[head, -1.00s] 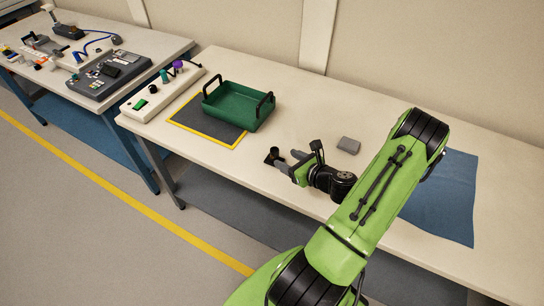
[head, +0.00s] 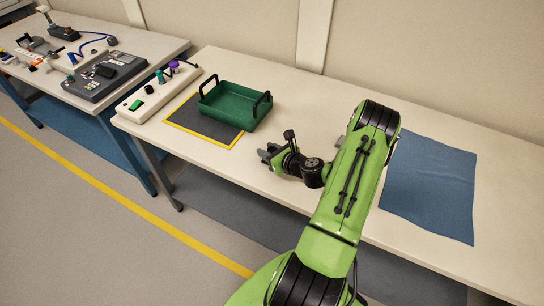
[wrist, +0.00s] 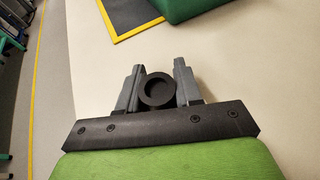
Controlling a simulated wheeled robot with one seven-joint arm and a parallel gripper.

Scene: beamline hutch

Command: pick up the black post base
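The black post base (wrist: 158,91) shows in the wrist view as a round black cup with a hollow top, standing on the pale bench top. It sits between the two grey fingers of my gripper (wrist: 159,78), one finger on each side of it. The fingers are spread, and I see no clear grip on the base; whether they touch its sides is hard to tell. In the head view my gripper (head: 268,154) is low over the bench near its front edge. There the fingers and wrist largely hide the post base.
A green tray (head: 228,116) with black handles stands on a dark, yellow-edged mat (head: 190,122) to the left. A control box (head: 150,98) stands beyond it. A blue cloth (head: 430,185) lies at right. A second bench (head: 160,50) with equipment is at far left.

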